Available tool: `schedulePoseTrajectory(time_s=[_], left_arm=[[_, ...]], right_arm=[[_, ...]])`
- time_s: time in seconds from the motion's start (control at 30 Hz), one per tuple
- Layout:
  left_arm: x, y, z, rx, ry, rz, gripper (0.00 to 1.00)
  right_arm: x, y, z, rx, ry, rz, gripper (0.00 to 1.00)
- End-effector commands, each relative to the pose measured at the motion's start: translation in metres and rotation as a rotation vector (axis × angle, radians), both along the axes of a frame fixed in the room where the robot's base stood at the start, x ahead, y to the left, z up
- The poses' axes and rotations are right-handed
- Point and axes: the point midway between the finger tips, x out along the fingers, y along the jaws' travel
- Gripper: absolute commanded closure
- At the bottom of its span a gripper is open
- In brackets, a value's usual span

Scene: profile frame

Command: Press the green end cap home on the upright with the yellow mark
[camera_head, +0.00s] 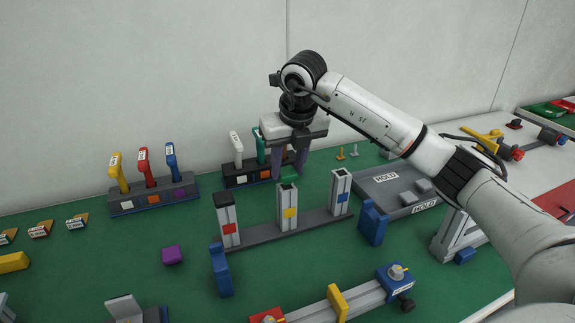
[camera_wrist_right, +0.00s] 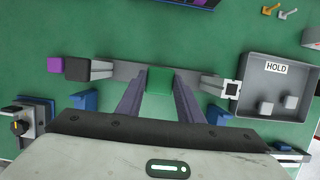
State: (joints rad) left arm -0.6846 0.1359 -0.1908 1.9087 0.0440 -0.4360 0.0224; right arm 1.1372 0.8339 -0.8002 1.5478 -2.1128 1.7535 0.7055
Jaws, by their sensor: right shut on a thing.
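The green end cap (camera_head: 289,175) is between the fingers of my right gripper (camera_head: 289,172), which is shut on it. It also shows between the fingers in the right wrist view (camera_wrist_right: 159,80). The upright with the yellow mark (camera_head: 287,207) stands directly under the cap, in the middle of the grey base rail. The cap is at the upright's open top; I cannot tell whether it touches or how far it is seated. My left gripper is not in view.
The red-marked upright (camera_head: 228,222) wears a black cap; the blue-marked upright (camera_head: 340,193) looks open on top. A purple block (camera_head: 172,254) lies on the green mat. Blue brackets (camera_head: 221,270) stand nearby. A grey HOLD tray (camera_head: 380,184) lies to the right, tool racks (camera_head: 150,198) behind.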

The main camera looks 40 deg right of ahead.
Motion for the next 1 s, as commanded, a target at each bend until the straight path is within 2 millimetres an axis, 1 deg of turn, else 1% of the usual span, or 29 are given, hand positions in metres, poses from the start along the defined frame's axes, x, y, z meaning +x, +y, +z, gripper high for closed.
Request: schedulePoseTrajectory(time_s=[0.53, 1.0], left_arm=[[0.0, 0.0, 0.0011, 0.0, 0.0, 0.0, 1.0], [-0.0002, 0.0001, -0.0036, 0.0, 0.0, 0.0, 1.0]], right_arm=[[0.0001, 0.0, -0.0005, 0.0, 0.0, 0.0, 0.88], [-0.0001, -0.0001, -0.0077, 0.0, 0.0, 0.0, 0.88]])
